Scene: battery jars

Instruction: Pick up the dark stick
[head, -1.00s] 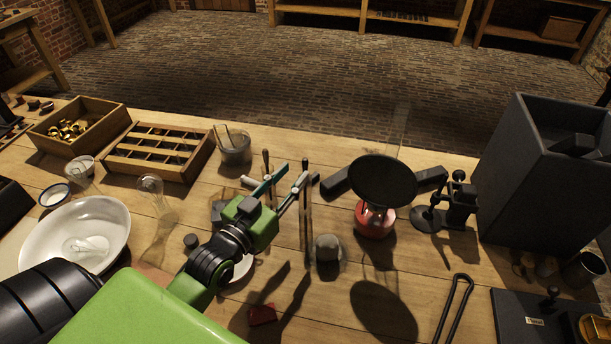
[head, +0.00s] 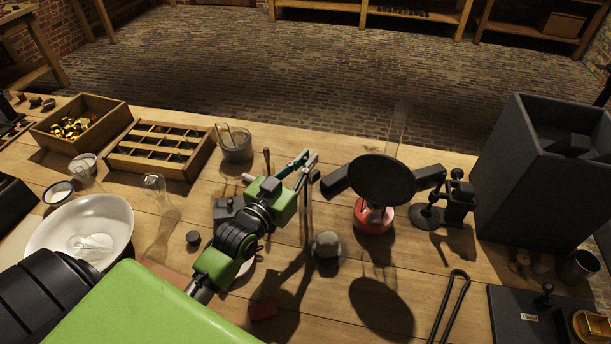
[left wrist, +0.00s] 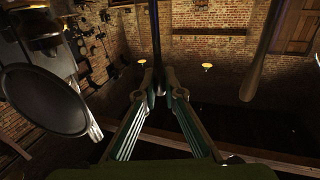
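My left gripper (head: 309,158) reaches in over the table, its two fingers drawn close together. In the left wrist view its fingertips (left wrist: 159,78) close from both sides on a thin dark stick (left wrist: 156,35). In the head view the dark stick (head: 307,203) shows as a thin upright line below the fingertips; its lower end is hard to tell from shadow. A second stick with a brown handle (head: 267,160) stands behind the gripper, partly hidden by it. A thicker brownish stick (left wrist: 263,50) shows apart at the right of the wrist view. My right gripper is not seen.
A small grey rounded piece (head: 327,246) is in front. A glass beaker (head: 234,145), a divided wooden tray (head: 128,160) and a white bowl (head: 122,215) are left.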

